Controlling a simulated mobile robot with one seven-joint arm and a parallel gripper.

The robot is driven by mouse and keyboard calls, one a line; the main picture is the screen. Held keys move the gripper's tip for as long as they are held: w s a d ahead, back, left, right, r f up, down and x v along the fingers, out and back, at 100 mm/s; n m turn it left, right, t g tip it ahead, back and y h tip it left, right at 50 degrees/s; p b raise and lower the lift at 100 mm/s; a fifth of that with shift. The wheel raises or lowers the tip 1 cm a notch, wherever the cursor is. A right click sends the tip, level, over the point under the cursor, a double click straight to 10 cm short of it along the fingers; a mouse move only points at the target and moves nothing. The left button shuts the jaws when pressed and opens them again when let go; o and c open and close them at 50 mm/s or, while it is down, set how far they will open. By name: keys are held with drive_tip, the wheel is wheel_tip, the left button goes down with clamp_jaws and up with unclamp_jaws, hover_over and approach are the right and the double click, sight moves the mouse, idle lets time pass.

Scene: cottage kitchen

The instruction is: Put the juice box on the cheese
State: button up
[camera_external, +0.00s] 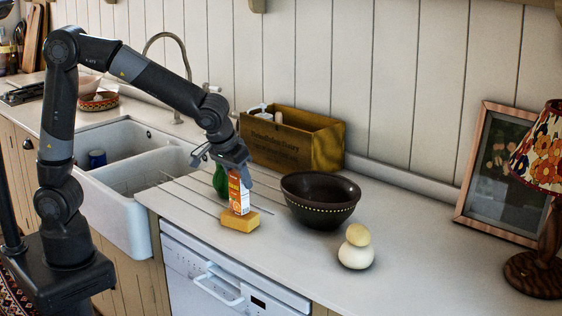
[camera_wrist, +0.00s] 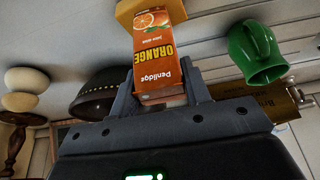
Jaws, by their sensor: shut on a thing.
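The orange and white juice box (camera_external: 239,194) is upright in my gripper (camera_external: 234,165), which is shut on its top end. The yellow cheese block (camera_external: 240,221) lies on the counter directly under the box. The box's lower end appears to be at the cheese's top; I cannot tell whether it is resting on it or just above it. In the wrist view the juice box (camera_wrist: 158,50) stands out from between the fingers of my gripper (camera_wrist: 165,95). Its far end overlaps the cheese (camera_wrist: 130,10), which is partly hidden behind it.
A green jug (camera_external: 221,181) stands just behind the box. A dark bowl (camera_external: 320,200) is close on the right, with a wooden crate (camera_external: 290,140) behind. A pale rounded stack (camera_external: 356,248) stands at the front right. The sink (camera_external: 135,165) is to the left.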

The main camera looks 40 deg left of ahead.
drive_tip(key=shift+f, duration=0.15)
drive_tip(key=o, duration=1.1)
drive_tip(key=v, duration=1.2)
drive_tip(key=a, duration=1.9)
drive_tip(key=shift+t, duration=0.5)
drive_tip(key=shift+s+a+f, duration=0.65)
drive_tip(key=shift+s+a, duration=0.85)
drive_tip(key=shift+a, duration=0.9)
drive_tip(key=shift+s+a+f, duration=0.65)
drive_tip(key=shift+s+a, duration=0.8)
drive_tip(key=shift+a, duration=0.9)
drive_tip(key=shift+s+a+f, duration=0.65)
drive_tip(key=shift+s+a, duration=0.85)
drive_tip(key=shift+a, duration=0.9)
